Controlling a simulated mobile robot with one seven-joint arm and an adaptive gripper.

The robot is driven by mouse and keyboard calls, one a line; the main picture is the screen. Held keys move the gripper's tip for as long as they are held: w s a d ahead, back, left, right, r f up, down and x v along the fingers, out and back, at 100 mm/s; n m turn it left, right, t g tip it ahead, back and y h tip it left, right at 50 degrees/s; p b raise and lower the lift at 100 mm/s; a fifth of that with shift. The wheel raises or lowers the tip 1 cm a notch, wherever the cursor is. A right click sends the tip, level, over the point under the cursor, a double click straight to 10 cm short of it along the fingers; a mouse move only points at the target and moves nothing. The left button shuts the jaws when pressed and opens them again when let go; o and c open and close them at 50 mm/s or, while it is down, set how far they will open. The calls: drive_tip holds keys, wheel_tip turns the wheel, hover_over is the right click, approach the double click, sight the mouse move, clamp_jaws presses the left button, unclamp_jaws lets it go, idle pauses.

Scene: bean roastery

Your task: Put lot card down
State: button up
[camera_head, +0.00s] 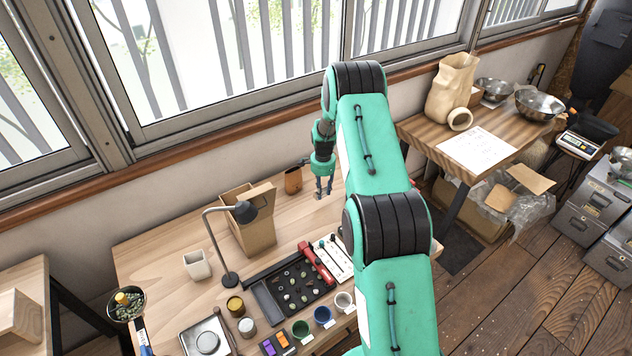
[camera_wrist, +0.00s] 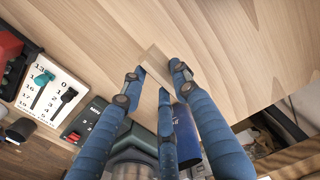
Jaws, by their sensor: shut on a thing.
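My gripper (camera_head: 325,192) is over the back right part of the wooden table (camera_head: 165,245) in the head view. In the wrist view its blue fingers (camera_wrist: 155,75) are closed around a thin tan piece, which looks like the lot card (camera_wrist: 154,58). The card's colour is close to the wood behind it, and the fingers hide part of it. I cannot tell whether it touches the tabletop (camera_wrist: 235,50). I cannot make out the card in the head view.
A brown cup (camera_head: 293,180) stands just left of my gripper. A cardboard box (camera_head: 258,232), a desk lamp (camera_head: 246,211) and a black sample tray (camera_head: 265,297) stand further left. The wrist view shows a slider board (camera_wrist: 48,92) and a dark green device (camera_wrist: 88,118). Bare wood lies beyond the fingers.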

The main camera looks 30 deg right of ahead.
drive_tip(key=shift+f, duration=0.25)
drive_tip(key=shift+w+d+f, duration=0.1)
drive_tip(key=shift+w+d, duration=0.05)
drive_tip(key=shift+w, duration=0.25)
drive_tip(key=w+d, duration=0.2)
drive_tip(key=w, duration=0.2)
drive_tip(key=w+d+f, duration=0.1)
drive_tip(key=w+d, duration=0.1)
drive_tip(key=w, duration=0.3)
drive_tip(key=w+d+b, duration=0.1)
drive_tip(key=w+d, duration=0.1)
drive_tip(key=w, duration=0.2)
drive_tip(key=shift+w+d+f, duration=0.15)
drive_tip(key=shift+w+d, duration=0.15)
drive_tip(key=shift+w, duration=0.05)
drive_tip(key=shift+f, duration=1.75)
drive_tip(key=shift+f+b, duration=0.1)
drive_tip(key=shift+b, duration=0.2)
drive_tip(key=o, duration=1.1)
drive_tip(key=shift+c, duration=0.2)
